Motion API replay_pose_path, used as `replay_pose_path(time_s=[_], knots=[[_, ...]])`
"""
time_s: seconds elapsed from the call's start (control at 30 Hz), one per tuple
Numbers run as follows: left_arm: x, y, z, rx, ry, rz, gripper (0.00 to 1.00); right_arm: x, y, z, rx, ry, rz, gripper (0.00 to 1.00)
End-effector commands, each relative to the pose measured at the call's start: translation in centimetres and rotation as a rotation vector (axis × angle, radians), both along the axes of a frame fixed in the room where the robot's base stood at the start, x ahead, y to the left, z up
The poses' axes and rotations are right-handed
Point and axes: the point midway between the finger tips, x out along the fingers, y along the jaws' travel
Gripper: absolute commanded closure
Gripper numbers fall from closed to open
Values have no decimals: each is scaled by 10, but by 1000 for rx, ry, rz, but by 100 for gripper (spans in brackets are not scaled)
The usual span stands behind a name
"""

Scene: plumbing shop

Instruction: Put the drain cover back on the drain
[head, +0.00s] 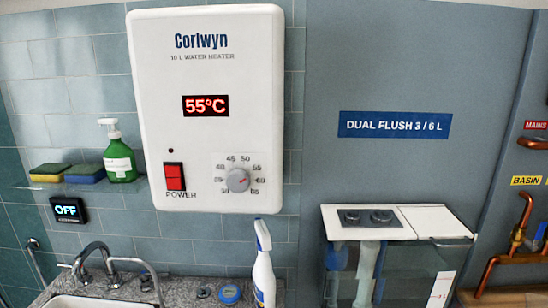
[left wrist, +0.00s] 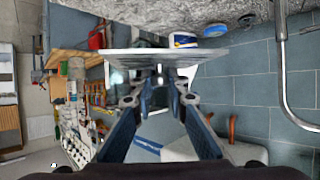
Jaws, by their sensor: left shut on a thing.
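My left gripper (left wrist: 160,88) shows in the left wrist view and is shut on a thin, flat, pale plate seen nearly edge-on, which looks like the drain cover (left wrist: 150,51). The plate spans across beyond the fingertips. The drain is not visible in either view. Part of the sink (head: 88,301) shows at the bottom left of the head view, its inside mostly cut off. My right gripper is in neither view.
A faucet (head: 125,262) stands at the sink; its curved pipe (left wrist: 284,85) shows in the left wrist view. A spray bottle (head: 264,275), a blue round item (head: 229,294) and a small dark ring (head: 204,292) are on the granite counter. A water heater (head: 208,130) hangs above.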

Motion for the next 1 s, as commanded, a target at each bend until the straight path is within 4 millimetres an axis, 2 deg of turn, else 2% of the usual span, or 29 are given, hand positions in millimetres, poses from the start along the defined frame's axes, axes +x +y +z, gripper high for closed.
replay_pose_path(time_s=[0.1, 0.23, 0.53, 0.63, 0.77, 0.83, 0.9, 1.0], knots=[[-13, 6, 20, 6, -4, -89, 100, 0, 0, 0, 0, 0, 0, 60], [-24, 9, 33, 3, -2, -151, 100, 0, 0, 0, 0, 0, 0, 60], [-30, 10, 39, 0, 5, -179, 100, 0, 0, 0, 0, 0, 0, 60], [-32, 9, 28, -9, 7, -178, 100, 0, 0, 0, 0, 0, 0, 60], [-40, 9, -1, -16, 9, -174, 100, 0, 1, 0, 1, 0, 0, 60], [-44, 9, -15, -12, 8, -173, 100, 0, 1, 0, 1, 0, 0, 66], [-46, 9, -23, -10, 6, -174, 100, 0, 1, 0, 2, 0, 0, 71], [-47, 9, -26, -6, 3, -176, 100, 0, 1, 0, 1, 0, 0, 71]])
